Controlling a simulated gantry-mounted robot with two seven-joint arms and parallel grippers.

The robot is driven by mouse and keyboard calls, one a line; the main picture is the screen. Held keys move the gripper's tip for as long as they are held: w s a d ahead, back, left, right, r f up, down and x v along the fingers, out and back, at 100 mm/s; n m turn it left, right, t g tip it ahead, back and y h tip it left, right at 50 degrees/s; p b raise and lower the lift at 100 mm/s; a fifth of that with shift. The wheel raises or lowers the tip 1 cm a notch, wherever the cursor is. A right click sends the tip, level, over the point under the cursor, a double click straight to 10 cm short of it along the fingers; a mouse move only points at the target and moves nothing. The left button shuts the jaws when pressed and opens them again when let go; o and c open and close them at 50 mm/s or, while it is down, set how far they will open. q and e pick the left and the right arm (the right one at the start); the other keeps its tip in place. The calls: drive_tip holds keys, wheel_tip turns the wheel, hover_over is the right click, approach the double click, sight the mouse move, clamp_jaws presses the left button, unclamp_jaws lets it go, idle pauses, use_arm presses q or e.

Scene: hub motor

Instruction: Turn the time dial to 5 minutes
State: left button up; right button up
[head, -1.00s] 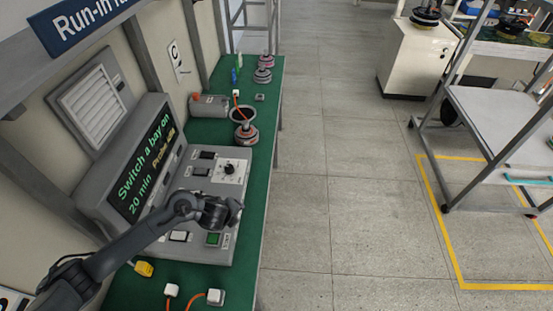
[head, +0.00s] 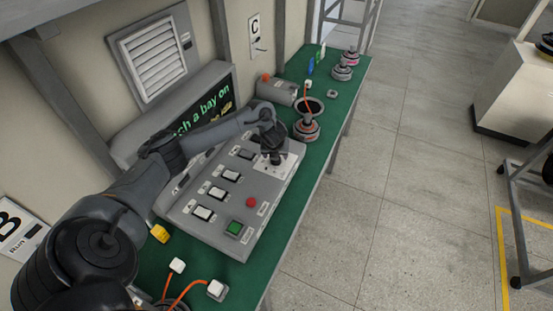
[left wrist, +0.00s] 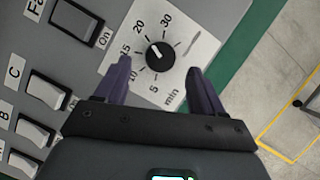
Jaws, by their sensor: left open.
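The time dial (left wrist: 160,56) is a round black knob on a white plate marked 5, 10, 15, 20, 30 and min. In the left wrist view its white pointer mark faces up-left, toward the 20. My left gripper (left wrist: 158,70) is open, with one finger on each side of the dial's lower part. I cannot tell whether the fingers touch it. In the head view my left gripper (head: 273,154) is over the far end of the grey control panel (head: 225,240) and hides the dial. My right gripper is not in view.
Several rocker switches (head: 218,193), a green button (head: 234,228) and a red button (head: 252,202) sit on the panel. A hub motor (head: 307,128) stands just beyond it on the green bench (head: 318,165). My arm partly covers the display (head: 213,108).

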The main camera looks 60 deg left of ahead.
use_arm(q)
drive_tip(key=x, duration=0.3)
drive_tip(key=shift+f+b, duration=0.2)
drive_tip(key=shift+b, duration=0.1)
drive_tip(key=shift+w+a+f, duration=0.15)
drive_tip(key=shift+a+f, duration=0.05)
drive_tip(key=shift+f, duration=0.15)
